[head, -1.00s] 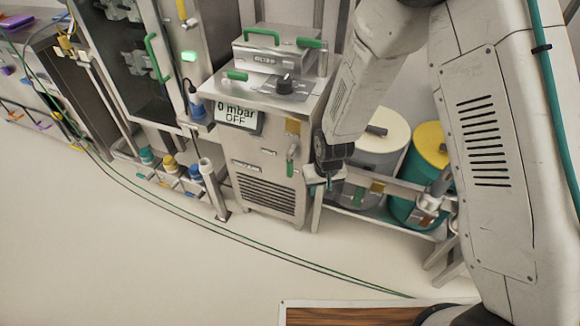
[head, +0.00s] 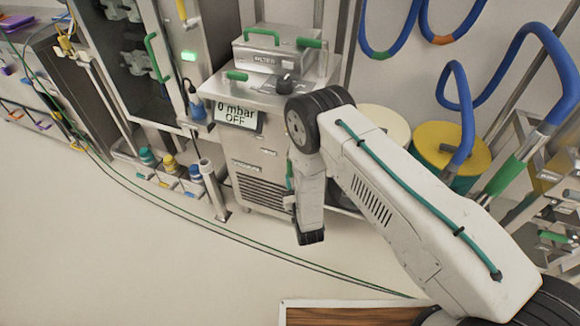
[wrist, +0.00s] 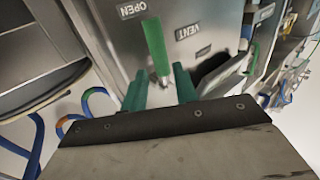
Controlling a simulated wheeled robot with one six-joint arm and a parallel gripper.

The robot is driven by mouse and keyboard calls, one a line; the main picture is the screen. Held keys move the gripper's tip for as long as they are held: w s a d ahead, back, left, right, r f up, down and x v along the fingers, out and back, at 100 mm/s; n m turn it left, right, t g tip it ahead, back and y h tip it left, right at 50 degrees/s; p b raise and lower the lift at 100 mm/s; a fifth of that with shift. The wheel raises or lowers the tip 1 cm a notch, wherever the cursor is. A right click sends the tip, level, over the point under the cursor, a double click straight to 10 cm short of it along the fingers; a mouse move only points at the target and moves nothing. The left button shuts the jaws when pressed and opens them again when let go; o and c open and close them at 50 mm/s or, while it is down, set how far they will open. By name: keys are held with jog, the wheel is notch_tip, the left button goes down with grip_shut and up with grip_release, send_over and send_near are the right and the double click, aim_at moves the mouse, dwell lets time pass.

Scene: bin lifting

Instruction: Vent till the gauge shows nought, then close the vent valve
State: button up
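The display (head: 237,114) on the metal cabinet reads "0 mbar OFF" in the head view. The valve's green lever (wrist: 154,45) stands out from the cabinet face in the wrist view, with an "OPEN" label (wrist: 132,10) and a "VENT" label (wrist: 193,30) near it. Its metal end (wrist: 163,82) shows between my fingertips. My gripper (wrist: 160,84) is open, one teal finger on each side of the lever's lower end; I cannot tell whether either touches it. In the head view my arm covers most of the valve and hides the fingers.
The cabinet (head: 258,148) carries a filter box (head: 270,55) and a black knob (head: 285,84) on top. Drums with a yellow lid (head: 452,147) and a cream lid (head: 384,121) stand to its right. Green and dark cables cross the clear floor (head: 130,255).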

jog(key=x, duration=0.7)
jog(key=shift+w, duration=0.1)
jog(key=shift+c, duration=0.3)
grip_shut()
